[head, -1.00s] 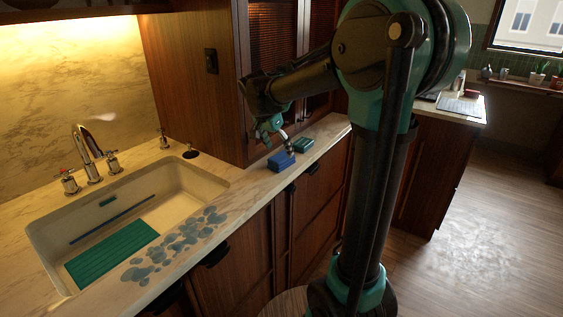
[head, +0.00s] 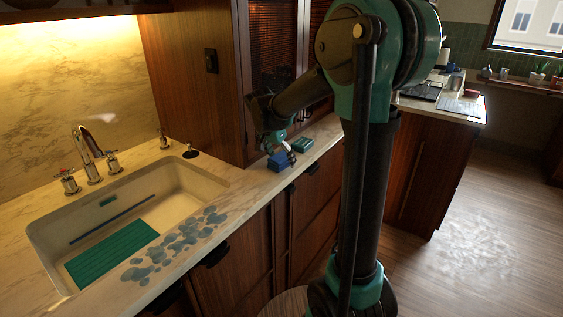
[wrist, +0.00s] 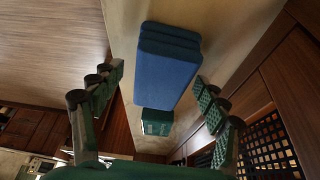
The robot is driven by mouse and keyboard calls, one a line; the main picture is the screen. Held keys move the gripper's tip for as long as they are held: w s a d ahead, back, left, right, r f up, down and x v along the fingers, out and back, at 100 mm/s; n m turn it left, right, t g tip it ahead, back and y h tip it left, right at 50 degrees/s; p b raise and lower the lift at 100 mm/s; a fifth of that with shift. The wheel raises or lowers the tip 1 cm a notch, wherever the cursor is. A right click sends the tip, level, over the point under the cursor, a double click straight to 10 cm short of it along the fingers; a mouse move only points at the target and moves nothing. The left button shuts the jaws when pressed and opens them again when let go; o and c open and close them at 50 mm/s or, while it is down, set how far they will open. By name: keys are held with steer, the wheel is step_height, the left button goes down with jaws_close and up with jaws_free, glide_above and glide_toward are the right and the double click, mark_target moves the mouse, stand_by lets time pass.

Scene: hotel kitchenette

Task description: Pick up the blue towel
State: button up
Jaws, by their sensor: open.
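The blue towel (head: 279,161) is a folded stack on the counter, right of the sink in the head view. In the wrist view the blue towel (wrist: 168,62) lies in the upper middle, ahead of and between the spread fingers. My gripper (head: 289,150) is at the towel in the head view and hides part of it. In the wrist view my gripper (wrist: 158,88) is open, with a finger on each side of the towel's line and nothing held. I cannot tell whether a finger touches the towel.
The sink (head: 150,215) holds a green mat (head: 112,253). Wet patches (head: 175,243) mark the counter's front. A wooden cabinet (head: 205,80) rises behind the towel.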

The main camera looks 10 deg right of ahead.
mark_target(281, 156)
steer(key=shift+f, duration=0.2)
stand_by(0.3)
steer(key=c, duration=1.2)
steer(key=shift+c, duration=0.2)
steer(key=shift+r, duration=0.1)
step_height(281, 156, up, 20)
steer(key=shift+r, duration=0.2)
